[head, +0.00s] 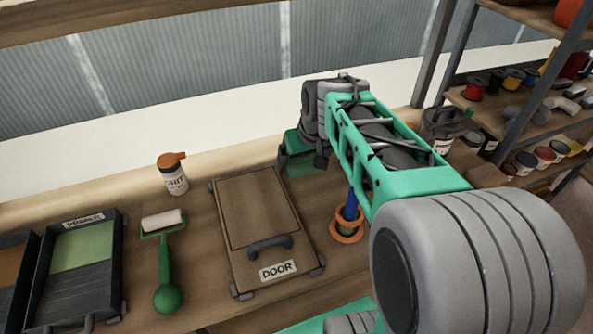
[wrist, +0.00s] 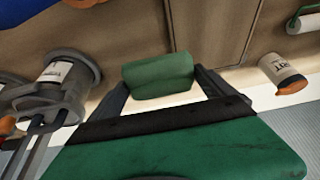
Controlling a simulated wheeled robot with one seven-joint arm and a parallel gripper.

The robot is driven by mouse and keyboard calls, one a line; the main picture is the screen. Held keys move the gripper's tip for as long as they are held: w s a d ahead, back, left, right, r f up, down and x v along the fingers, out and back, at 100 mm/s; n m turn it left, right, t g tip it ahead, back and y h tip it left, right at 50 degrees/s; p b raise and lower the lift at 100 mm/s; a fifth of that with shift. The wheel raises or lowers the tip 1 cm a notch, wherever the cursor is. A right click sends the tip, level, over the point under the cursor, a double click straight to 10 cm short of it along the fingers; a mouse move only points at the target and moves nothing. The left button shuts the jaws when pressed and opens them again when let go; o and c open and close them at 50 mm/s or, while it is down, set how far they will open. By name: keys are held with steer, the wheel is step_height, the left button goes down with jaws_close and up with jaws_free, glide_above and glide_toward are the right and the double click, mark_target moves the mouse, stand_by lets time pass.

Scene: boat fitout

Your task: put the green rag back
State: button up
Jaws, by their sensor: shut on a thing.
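The green rag (head: 302,166) is a small, folded-looking green block held between the two dark fingers of my gripper (head: 302,160). In the wrist view the rag (wrist: 158,76) sits between the fingertips of my gripper (wrist: 162,84), which is shut on it. In the head view my gripper is over the back part of the wooden bench, just beyond the top right corner of the panel marked DOOR (head: 258,215). My arm covers much of the bench to the right. I cannot tell whether the rag touches the bench.
A bottle with an orange cap (head: 173,175), a paint roller (head: 164,262) and a tray (head: 83,255) stand to the left. An orange ring with a blue item (head: 348,226) is near my arm. A grey pot (wrist: 55,88) is beside my gripper. Shelves (head: 530,110) stand right.

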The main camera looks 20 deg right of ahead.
steer(key=w+d+f, duration=0.2)
steer(key=w+f, duration=0.1)
steer(key=w, duration=0.1)
steer(key=w+d+f+p, duration=0.1)
steer(key=w+f, duration=0.2)
steer(key=w, duration=0.2)
steer(key=w+d+f+p, duration=0.1)
steer(key=w+d+f, duration=0.1)
steer(key=w+f, duration=0.2)
steer(key=shift+w+d, duration=0.3)
step_height(320, 180, down, 3)
steer(key=shift+w+f+p, duration=0.15)
steer(key=shift+p, duration=0.2)
steer(key=shift+f, duration=0.3)
steer(key=o, duration=1)
steer(key=shift+r, duration=0.1)
steer(key=shift+r, duration=0.1)
